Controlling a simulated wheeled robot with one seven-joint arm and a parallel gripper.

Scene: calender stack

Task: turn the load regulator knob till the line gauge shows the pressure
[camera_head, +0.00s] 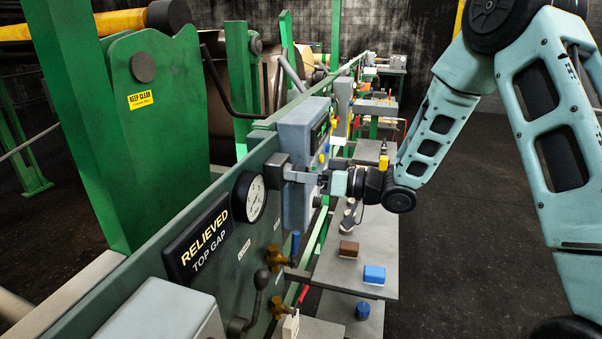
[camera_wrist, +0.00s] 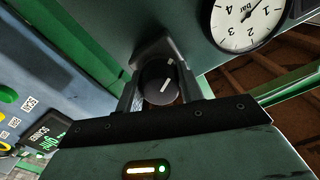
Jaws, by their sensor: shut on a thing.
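The load regulator knob (camera_wrist: 160,83) is round and black with a white pointer line, which tilts in the wrist view. My gripper (camera_head: 297,176) reaches it from the right, and its fingers are shut on the knob's two sides. In the head view the knob itself is hidden by the fingers at a dark grey regulator block (camera_head: 277,170). The line gauge (camera_head: 254,198) is a white dial in a black rim on the green rail. It also shows in the wrist view (camera_wrist: 238,30), cut by the top edge, marked in bar; I cannot read its needle surely.
A black sign (camera_head: 203,238) reads "RELIEVED TOP GAP". A grey-blue control box (camera_head: 297,150) stands close behind my gripper. Below are brass valves (camera_head: 277,259) and a grey shelf (camera_head: 330,272) with brown and blue blocks. The dark floor at right is clear.

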